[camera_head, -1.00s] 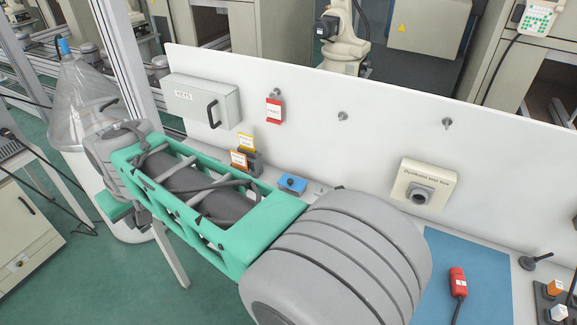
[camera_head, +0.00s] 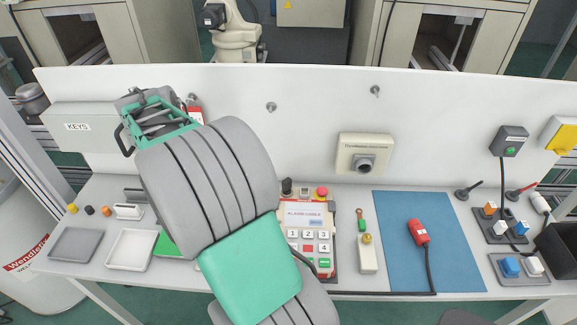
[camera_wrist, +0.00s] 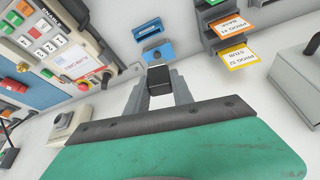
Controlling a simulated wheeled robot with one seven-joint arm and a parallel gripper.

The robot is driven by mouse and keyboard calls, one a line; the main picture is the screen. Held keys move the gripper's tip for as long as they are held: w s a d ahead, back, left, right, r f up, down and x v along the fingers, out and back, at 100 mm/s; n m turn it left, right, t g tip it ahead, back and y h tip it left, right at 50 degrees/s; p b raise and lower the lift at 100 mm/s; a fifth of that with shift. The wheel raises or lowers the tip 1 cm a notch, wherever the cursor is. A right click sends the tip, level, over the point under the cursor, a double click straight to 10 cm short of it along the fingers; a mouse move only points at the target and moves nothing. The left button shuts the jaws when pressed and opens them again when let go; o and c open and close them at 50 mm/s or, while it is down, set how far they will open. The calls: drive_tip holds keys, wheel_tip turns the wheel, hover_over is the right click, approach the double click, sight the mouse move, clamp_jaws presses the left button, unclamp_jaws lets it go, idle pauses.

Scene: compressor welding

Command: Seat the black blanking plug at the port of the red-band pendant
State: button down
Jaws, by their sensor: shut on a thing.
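In the wrist view, my gripper (camera_wrist: 158,85) is shut on a small black block-shaped piece (camera_wrist: 158,77), which looks like the black blanking plug. The fingertips are hidden behind my arm in the head view. A keypad pendant (camera_head: 309,213) with red along its side lies on the bench, partly covered by my arm; it also shows at the left of the wrist view (camera_wrist: 63,62). It has a red stop button and a label. I cannot make out its port. My gripper is apart from it, with the plug held in the air.
A blue box (camera_wrist: 158,53) lies beyond the plug, with card slots (camera_wrist: 232,40) beside it. The KEYS box (camera_head: 75,127), grey tray (camera_head: 74,245) and white tray (camera_head: 131,250) are at the left. A blue mat (camera_head: 455,255) with a red handset (camera_head: 418,233) is to the right.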

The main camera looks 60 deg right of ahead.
drive_tip(key=s+d+f+m+g+y, duration=0.1)
drive_tip(key=s+d+f+m, duration=0.3)
drive_tip(key=s+d+m, duration=0.4)
drive_tip(key=s+d+f+m+g+y, duration=0.1)
drive_tip(key=s+d+f+m+g, duration=0.3)
drive_tip(key=s+d+m, duration=0.3)
drive_tip(key=s+d, duration=0.5)
drive_tip(key=s, duration=0.1)
drive_tip(key=shift+d+f+m+b, duration=0.4)
drive_tip(key=shift+f, duration=0.1)
wheel_tip(320, 180, down, 6)
drive_tip(key=b, duration=0.5)
drive_tip(key=shift+b, duration=0.35)
drive_tip(key=shift+f, duration=0.15)
drive_tip(key=shift+f+b, duration=0.95)
drive_tip(key=shift+b, duration=0.15)
